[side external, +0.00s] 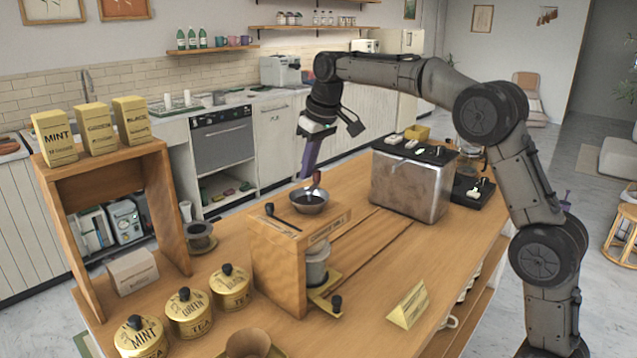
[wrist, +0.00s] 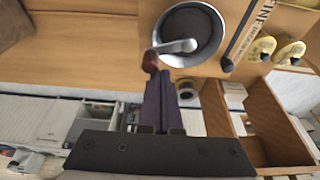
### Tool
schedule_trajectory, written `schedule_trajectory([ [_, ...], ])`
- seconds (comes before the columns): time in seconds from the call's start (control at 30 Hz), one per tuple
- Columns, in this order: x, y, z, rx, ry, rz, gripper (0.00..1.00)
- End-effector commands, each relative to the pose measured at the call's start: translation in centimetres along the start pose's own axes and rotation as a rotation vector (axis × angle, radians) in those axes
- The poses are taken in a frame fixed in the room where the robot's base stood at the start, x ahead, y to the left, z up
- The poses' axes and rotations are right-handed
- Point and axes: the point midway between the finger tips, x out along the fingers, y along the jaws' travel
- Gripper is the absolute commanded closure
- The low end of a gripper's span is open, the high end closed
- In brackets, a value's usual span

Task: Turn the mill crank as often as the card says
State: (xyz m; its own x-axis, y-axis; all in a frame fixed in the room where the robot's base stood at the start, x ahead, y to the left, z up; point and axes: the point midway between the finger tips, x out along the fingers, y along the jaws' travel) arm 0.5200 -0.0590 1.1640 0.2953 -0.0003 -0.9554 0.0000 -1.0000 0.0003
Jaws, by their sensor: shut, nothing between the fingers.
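The wooden mill (side external: 280,265) stands on the counter, with a metal bowl (side external: 309,203) on top. Its crank has a brown-red knob (side external: 316,178) standing up at the bowl's rim. In the wrist view the crank arm (wrist: 178,47) runs from the bowl's middle to the knob (wrist: 150,61) at the lower left. My gripper (side external: 304,175) points down with its purple fingers shut and empty, tips close beside the knob. The fingers also show in the wrist view (wrist: 162,76); whether they touch the knob I cannot tell. The yellow folded card (side external: 408,306) stands right of the mill; its writing is unreadable.
A slider with a black knob (side external: 269,209) lies on the mill's top left. A metal-sided box (side external: 412,182) stands behind right. Tea tins (side external: 189,311) and a wooden shelf (side external: 62,185) stand left.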

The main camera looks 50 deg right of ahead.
Motion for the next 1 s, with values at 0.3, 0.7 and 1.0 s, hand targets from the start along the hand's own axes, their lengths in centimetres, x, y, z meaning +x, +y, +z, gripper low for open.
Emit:
schedule_trajectory([
  [0.3, -0.4, 1.0, 1.2, 0.001, 0.000, 0.000, 1.00],
  [0.7, -0.1, 0.8, 0.3, 0.000, 0.000, 0.000, 1.00],
  [1.0, -0.6, 0.8, -0.2, 0.000, 0.002, 0.000, 1.00],
])
